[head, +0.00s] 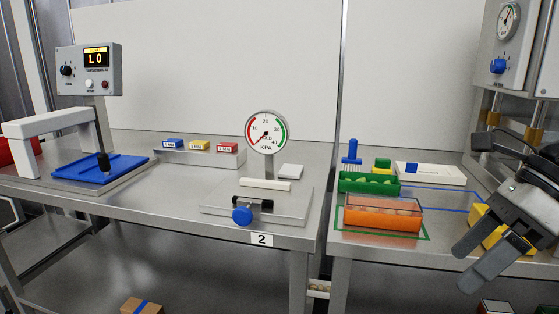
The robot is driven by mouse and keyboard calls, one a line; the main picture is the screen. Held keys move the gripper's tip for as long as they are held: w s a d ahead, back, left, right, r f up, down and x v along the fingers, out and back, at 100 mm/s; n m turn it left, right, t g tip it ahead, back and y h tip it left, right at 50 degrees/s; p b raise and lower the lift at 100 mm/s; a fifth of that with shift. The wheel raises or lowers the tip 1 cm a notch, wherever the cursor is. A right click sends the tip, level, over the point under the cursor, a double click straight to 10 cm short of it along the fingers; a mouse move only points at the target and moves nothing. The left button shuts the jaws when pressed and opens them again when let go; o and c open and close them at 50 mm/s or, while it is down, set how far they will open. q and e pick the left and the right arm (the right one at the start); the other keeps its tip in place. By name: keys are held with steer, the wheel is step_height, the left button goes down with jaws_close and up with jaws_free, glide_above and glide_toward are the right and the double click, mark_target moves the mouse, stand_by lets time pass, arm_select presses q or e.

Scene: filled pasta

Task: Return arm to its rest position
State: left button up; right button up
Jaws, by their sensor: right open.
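My right gripper (463,269) is at the right edge of the head view. Its two dark grey fingers point down and left and stand apart, with nothing between them. It is in front of the right table's right side and hides part of a yellow block-like object (478,213). I cannot tell how far the gripper is above the table. My left gripper is not in view.
An orange bin (383,219) and a green bin (369,183) stand left of the gripper. A gauge machine with a blue knob (498,66) stands behind it. The left table holds a kPa gauge (266,132) and a blue plate (99,168).

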steer(key=w+d+f+m+t+y+p, duration=0.1)
steer(key=d+f+m+t+y+p, duration=0.15)
steer(key=f+m+t, duration=0.7)
steer(key=w+d+f+m+t+y+p, duration=0.1)
steer(key=d+f+m+t+p, duration=0.2)
steer(key=m, duration=1.2)
steer(key=s+a+f+m+t+h, duration=0.1)
steer(key=s+a+f+m+h, duration=0.2)
steer(key=f+m, duration=0.3)
steer(key=s+a+f+m+h, duration=0.2)
steer(key=s+f+m+h, duration=0.15)
steer(key=m, duration=0.45)
arm_select(q)
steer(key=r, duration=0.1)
steer(key=p, duration=0.1)
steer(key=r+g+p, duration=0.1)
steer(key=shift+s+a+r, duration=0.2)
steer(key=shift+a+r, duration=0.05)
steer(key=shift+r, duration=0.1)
arm_select(e)
steer(key=s+a+f+m+g, duration=0.3)
steer(key=a+m, duration=0.3)
steer(key=a, duration=0.4)
steer(key=shift+s+a+f, duration=0.4)
steer(key=shift+s+f, duration=0.15)
steer(key=shift+f, duration=0.15)
